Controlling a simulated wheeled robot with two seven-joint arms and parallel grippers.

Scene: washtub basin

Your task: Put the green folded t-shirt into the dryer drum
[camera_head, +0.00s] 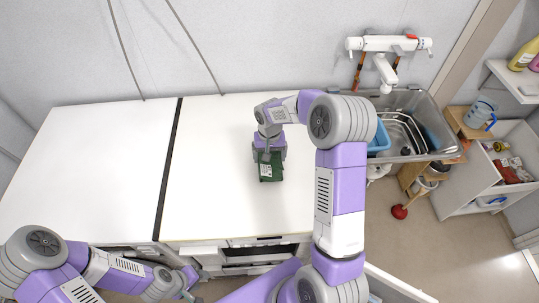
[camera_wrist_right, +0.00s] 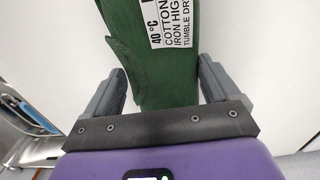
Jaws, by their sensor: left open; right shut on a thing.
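The green folded t-shirt (camera_head: 271,172) is at the white worktop, under my right gripper (camera_head: 268,154). I cannot tell from the head view whether it rests on the top or hangs just above it. In the right wrist view the t-shirt (camera_wrist_right: 150,75) is between the two fingers of the right gripper (camera_wrist_right: 160,84), with a white care label (camera_wrist_right: 180,25) facing up. The right gripper is shut on it. My left gripper (camera_head: 187,284) is open and empty, low in front of the worktop's front edge. The dryer drum cannot be made out.
The worktop (camera_head: 210,205) is bare around the t-shirt, with a dark seam (camera_head: 168,170) across it. White appliance fronts (camera_head: 262,256) show below its front edge. A sink (camera_head: 415,110) with a blue tub (camera_head: 380,138) is on the right, beside an open drawer (camera_head: 490,185).

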